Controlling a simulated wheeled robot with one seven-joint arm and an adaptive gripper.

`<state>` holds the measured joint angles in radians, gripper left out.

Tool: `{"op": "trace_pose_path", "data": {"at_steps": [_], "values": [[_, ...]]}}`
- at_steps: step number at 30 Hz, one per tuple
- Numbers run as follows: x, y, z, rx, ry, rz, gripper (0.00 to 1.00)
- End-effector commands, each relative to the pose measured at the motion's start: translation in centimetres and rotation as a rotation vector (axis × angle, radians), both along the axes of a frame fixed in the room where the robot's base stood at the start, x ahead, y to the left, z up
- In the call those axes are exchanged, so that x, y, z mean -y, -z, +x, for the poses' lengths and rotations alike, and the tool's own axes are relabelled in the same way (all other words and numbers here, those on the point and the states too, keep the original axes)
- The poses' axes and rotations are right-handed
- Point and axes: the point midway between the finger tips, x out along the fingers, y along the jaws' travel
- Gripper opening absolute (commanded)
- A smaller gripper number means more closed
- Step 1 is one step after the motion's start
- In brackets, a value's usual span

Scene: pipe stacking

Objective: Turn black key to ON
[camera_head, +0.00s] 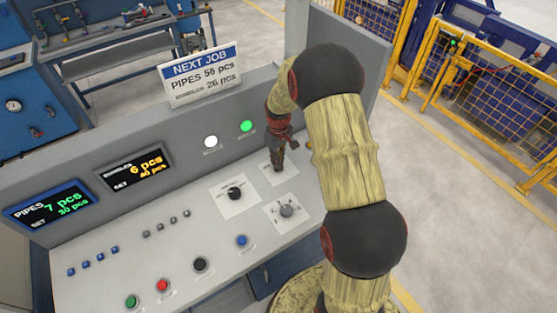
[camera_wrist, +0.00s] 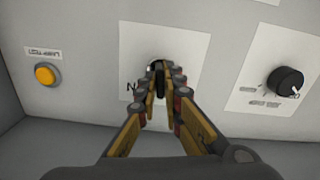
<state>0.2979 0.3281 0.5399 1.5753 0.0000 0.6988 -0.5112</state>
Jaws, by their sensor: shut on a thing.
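The black key (camera_wrist: 158,68) stands up from a white plate (camera_wrist: 188,52) on the control panel in the wrist view. My gripper (camera_wrist: 160,84) is closed around it, with one finger on each side. The fingers hide much of the key. A letter N shows beside it; the rest of that lettering is covered, so I cannot read the key's setting. In the head view, my gripper (camera_head: 278,166) points down at the rear right plate (camera_head: 289,177) of the panel, and the key is hidden there.
A black knob (camera_head: 235,193) on a white plate sits left of my gripper, and a grey knob (camera_head: 287,210) sits nearer the front. The panel's upright back (camera_head: 180,165) is close behind. The wrist view shows an orange lamp-test button (camera_wrist: 46,74). Several push buttons line the front.

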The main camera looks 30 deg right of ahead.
Motion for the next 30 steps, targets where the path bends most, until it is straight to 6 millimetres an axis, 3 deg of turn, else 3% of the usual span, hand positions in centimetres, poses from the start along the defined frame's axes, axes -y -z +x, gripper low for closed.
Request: {"op": "trace_pose_path", "data": {"at_steps": [21,30], "values": [[0.03,-0.11,0.08,0.003,0.668,-0.001,0.00],[0.04,-0.11,0.11,0.003,0.870,0.000,0.00]]}}
